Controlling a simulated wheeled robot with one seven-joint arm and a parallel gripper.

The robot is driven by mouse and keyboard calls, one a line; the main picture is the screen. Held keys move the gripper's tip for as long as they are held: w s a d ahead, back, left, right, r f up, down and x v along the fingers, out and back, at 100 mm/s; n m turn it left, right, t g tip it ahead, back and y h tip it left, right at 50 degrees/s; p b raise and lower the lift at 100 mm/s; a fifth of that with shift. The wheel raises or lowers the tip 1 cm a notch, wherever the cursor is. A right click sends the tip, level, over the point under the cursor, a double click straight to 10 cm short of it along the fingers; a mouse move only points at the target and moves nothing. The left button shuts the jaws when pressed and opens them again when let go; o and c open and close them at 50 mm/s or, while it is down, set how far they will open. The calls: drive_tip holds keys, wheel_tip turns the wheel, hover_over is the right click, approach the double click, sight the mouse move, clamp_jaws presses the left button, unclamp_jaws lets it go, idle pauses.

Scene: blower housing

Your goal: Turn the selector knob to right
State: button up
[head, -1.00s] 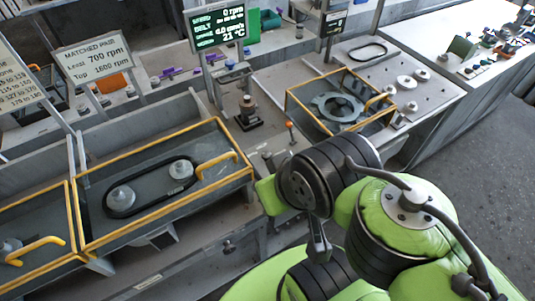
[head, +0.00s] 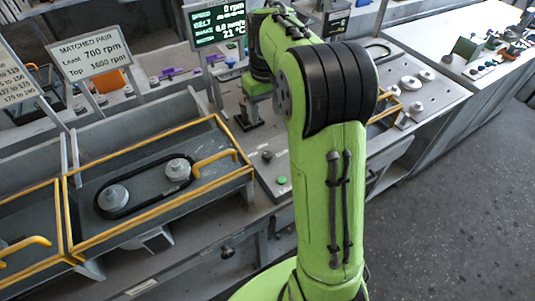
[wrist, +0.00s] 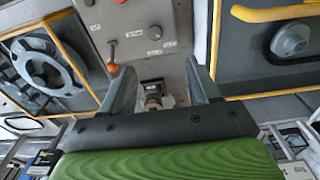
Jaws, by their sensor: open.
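The selector knob (wrist: 154,32) is a small grey round knob on the grey control panel, with small white labels around it. In the head view it is the dark knob (head: 267,156) on the panel left of my arm. Which label it points at is too small to tell. My gripper (wrist: 157,69) is open and empty in the wrist view. The knob shows just beyond the gap between its fingertips, apart from them. In the head view my arm reaches over the bench, and the fingers cannot be made out.
A lever with an orange ball (wrist: 112,46) stands close to the left finger. A dark post device (wrist: 152,92) shows between the fingers. A yellow-framed housing with a belt (head: 150,185) lies left of the panel. A green button (head: 281,180) is nearer me.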

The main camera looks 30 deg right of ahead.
sight(268, 154)
drive_tip(key=shift+g, duration=0.3)
drive_tip(key=f, duration=0.6)
drive_tip(key=w+d+f+b, duration=0.1)
drive_tip(key=f, duration=0.5)
drive_tip(key=f+b, duration=0.1)
drive_tip(key=f, duration=0.5)
drive_tip(key=shift+w+d+f, duration=0.25)
drive_tip(key=shift+w+d, duration=0.05)
drive_tip(key=shift+w, duration=0.05)
drive_tip(key=shift+c, duration=0.2)
drive_tip(key=c, duration=1)
